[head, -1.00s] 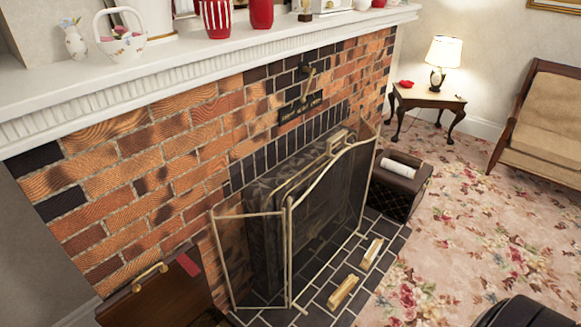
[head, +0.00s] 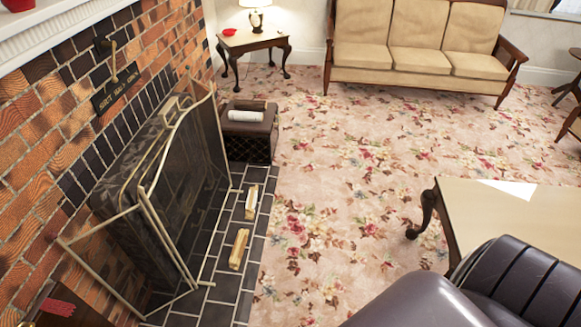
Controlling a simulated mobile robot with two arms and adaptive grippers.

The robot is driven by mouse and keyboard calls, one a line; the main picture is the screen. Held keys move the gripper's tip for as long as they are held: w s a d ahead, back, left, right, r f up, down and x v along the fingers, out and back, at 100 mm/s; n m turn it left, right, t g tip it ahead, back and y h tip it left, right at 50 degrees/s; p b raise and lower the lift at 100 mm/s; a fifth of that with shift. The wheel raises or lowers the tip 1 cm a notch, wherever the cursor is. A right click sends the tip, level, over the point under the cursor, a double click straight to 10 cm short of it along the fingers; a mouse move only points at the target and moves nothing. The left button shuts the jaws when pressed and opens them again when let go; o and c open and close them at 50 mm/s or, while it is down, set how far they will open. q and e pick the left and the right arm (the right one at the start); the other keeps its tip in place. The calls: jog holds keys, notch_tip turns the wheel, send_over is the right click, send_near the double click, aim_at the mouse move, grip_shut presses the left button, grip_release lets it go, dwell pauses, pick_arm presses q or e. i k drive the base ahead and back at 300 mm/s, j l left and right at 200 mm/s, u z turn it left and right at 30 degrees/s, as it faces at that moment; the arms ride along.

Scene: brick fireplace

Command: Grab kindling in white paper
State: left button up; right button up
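Two small bundles lie apart on the dark tiled hearth in the head view. The farther bundle (head: 251,202) has pale wood with a whitish band around its middle, which looks like white paper. The nearer bundle (head: 238,249) is yellowish wood, and the colour of its wrap is hard to tell. A white roll (head: 245,116) lies on top of a dark box beyond the hearth. Neither of my grippers is in view.
A folding mesh fire screen (head: 185,170) stands along the hearth's left. The dark box (head: 247,139) stands at the hearth's far end. A wooden table (head: 500,215) and a dark leather armchair (head: 500,285) are at right. Flowered carpet (head: 330,190) between is clear.

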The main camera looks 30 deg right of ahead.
aim_at(252, 195)
jog(key=z, duration=0.7)
jog(key=i+u, duration=0.1)
jog(key=u, duration=0.35)
jog(key=i+l+u, duration=0.3)
jog(key=i+l, duration=0.15)
jog(key=l, duration=0.15)
jog(key=i+l+u, duration=0.1)
jog(key=l, duration=0.25)
jog(key=i+l+u, duration=0.3)
jog(key=l, duration=0.4)
jog(key=i, duration=0.1)
